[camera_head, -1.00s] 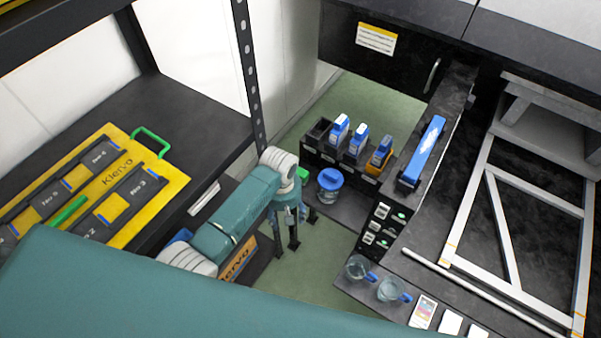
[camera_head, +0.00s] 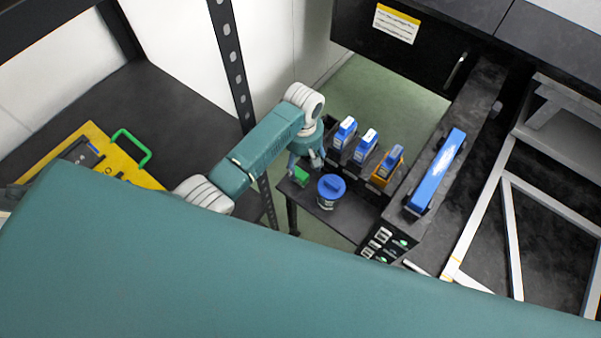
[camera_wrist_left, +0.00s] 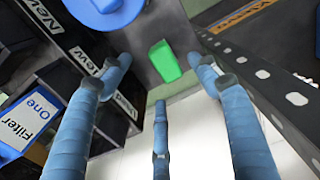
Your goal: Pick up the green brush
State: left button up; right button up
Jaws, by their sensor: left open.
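The green brush (camera_head: 301,176) shows as a small green block on the dark bench's near left corner. In the left wrist view the green brush (camera_wrist_left: 164,60) lies on the dark surface, seen between the spread blue fingers. My left gripper (camera_head: 305,160) is just above and behind it in the head view. In the left wrist view my left gripper (camera_wrist_left: 158,75) is open, with nothing between its fingers; I see no clear contact with the brush. My right gripper is not in view.
A blue-lidded jar (camera_head: 330,192) stands close right of the brush. A perforated black post (camera_head: 229,65) rises on the left. A yellow case (camera_head: 92,140) lies on the left shelf.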

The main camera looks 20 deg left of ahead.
aim_at(301, 171)
pick_arm(q)
jog(key=shift+w+a+f, duration=0.1)
jog(key=shift+a+f, duration=0.05)
jog(key=shift+f, duration=1.6)
jog(key=shift+w+a+f, duration=0.1)
jog(key=shift+f, duration=1.65)
jog(key=c, duration=1.3)
